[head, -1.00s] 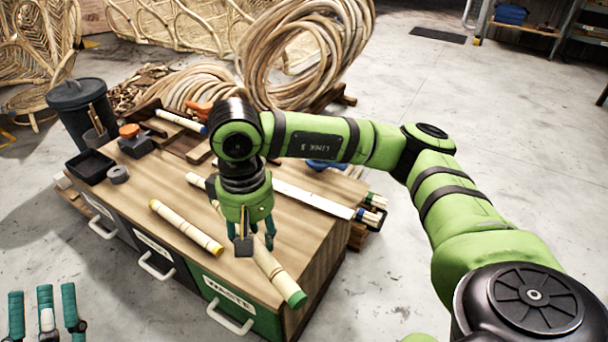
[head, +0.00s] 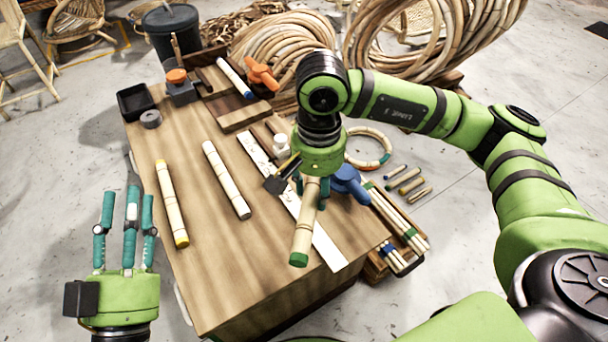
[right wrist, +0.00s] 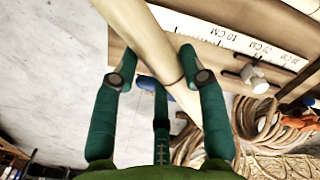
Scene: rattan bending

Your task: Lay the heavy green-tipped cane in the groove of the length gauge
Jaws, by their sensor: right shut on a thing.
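The heavy green-tipped cane (head: 302,236) is in my right gripper (head: 311,190), which is shut around its upper part. Its green end points toward the near side of the bench, and the cane appears to be above the white ruled strip of the length gauge (head: 318,238). In the right wrist view the pale cane (right wrist: 165,60) crosses between the fingers (right wrist: 160,85), and the gauge's scale (right wrist: 235,40) shows beyond it. The groove is not clearly visible, and I cannot tell the cane's exact height. My left gripper (head: 128,200) is open and empty, left of the bench.
A yellow-tipped cane (head: 172,205) and a dark-tipped cane (head: 226,180) lie left of the gauge. Bundled thin canes (head: 398,218) are at the right edge.

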